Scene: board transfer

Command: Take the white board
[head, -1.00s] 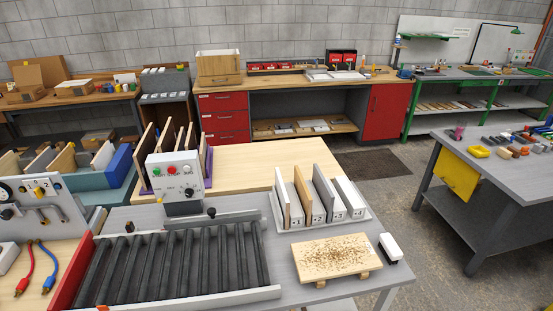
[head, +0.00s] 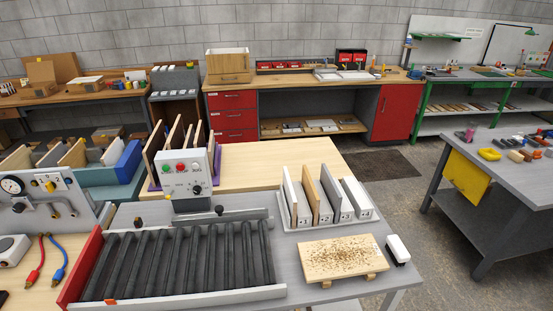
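A rack (head: 287,222) stands on the grey table, right of the roller bed. It holds upright boards with small labelled blocks at their front ends. A white board (head: 290,200) is at its left end, and a light wood board (head: 308,201) is beside it. Which white one the task means, I cannot tell. Neither of my grippers is in view.
The roller bed (head: 180,262) with its button box (head: 187,178) fills the front left. A speckled wood board (head: 342,258) and a white-topped block (head: 398,249) lie in front of the rack. More boards (head: 175,140) stand behind the button box. Floor (head: 425,250) is open at right.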

